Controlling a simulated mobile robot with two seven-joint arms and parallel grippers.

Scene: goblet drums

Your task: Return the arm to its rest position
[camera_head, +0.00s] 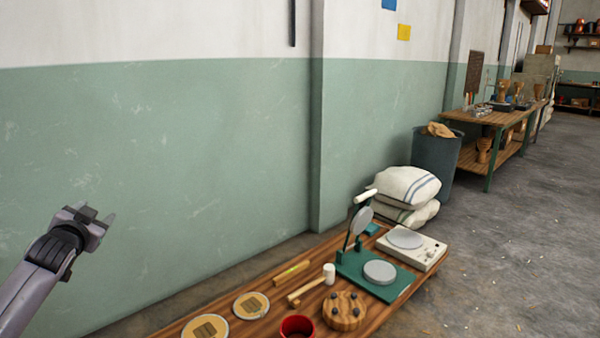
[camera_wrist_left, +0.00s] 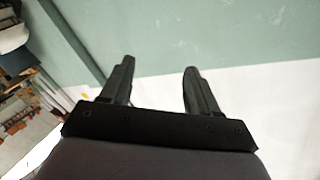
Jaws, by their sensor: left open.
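My left gripper (camera_head: 92,220) is raised at the left of the head view, in front of the green and white wall and clear of the table. Its two fingers stand apart with nothing between them. The left wrist view also shows the open, empty left gripper (camera_wrist_left: 157,84), with only wall behind the fingers. My right gripper is in neither view.
A low wooden table (camera_head: 250,285) holds a green press (camera_head: 375,275), a white scale (camera_head: 412,247), a red cup (camera_head: 297,327), a mallet (camera_head: 310,288) and round discs (camera_head: 251,305). Sacks (camera_head: 405,187), a bin (camera_head: 435,165) and a workbench (camera_head: 495,120) stand beyond. Open floor lies right.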

